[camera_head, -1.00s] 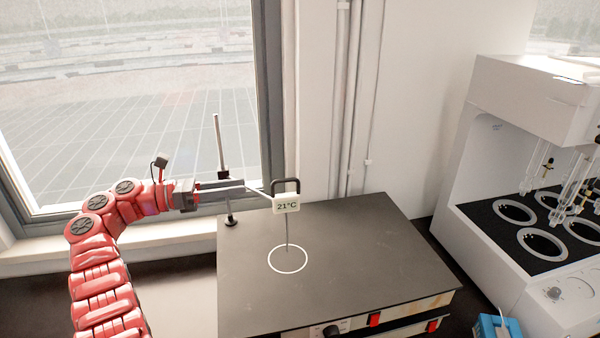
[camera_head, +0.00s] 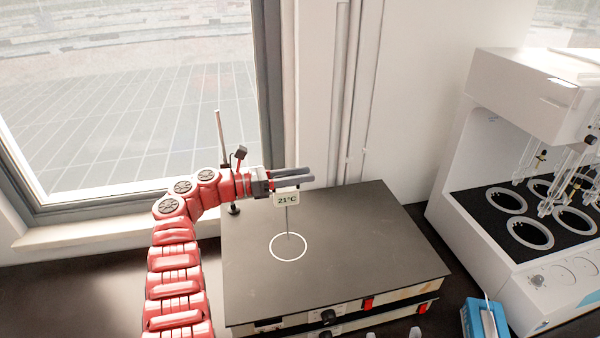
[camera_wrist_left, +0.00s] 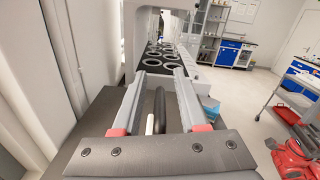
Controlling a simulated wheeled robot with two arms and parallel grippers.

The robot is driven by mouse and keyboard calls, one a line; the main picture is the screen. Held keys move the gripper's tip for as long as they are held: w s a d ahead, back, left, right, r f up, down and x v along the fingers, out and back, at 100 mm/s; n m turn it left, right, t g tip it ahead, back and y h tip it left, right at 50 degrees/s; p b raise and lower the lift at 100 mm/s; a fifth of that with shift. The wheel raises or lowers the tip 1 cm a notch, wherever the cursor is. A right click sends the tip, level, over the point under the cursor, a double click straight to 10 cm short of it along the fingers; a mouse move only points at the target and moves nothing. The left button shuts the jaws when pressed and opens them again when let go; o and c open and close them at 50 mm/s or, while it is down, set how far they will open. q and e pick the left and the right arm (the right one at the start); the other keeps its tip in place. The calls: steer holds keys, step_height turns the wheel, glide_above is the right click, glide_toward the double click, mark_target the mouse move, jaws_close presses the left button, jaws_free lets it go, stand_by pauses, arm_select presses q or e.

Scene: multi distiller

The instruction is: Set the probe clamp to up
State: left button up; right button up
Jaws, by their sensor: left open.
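The probe clamp carries a small white display (camera_head: 288,199) reading 21°C, with a thin probe (camera_head: 288,222) hanging down over a white ring on the hotplate. Its black loop handle, seen in the wrist view (camera_wrist_left: 160,112), stands between my left fingers. My left gripper (camera_head: 310,178) reaches across from the left, level with the top of the clamp. Its jaws are open, one finger on each side of the handle, as the left wrist view (camera_wrist_left: 161,76) shows. In the head view the fingers hide most of the handle. My right gripper is not in view.
The dark hotplate (camera_head: 350,260) lies under the clamp, its top bare apart from the white ring (camera_head: 288,247). A metal stand rod (camera_head: 220,130) rises behind my arm. A white distiller (camera_head: 515,110) stands at right, with a blue box (camera_head: 485,318) in front of it.

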arm_select(q)
jaws_close()
stand_by(1.4)
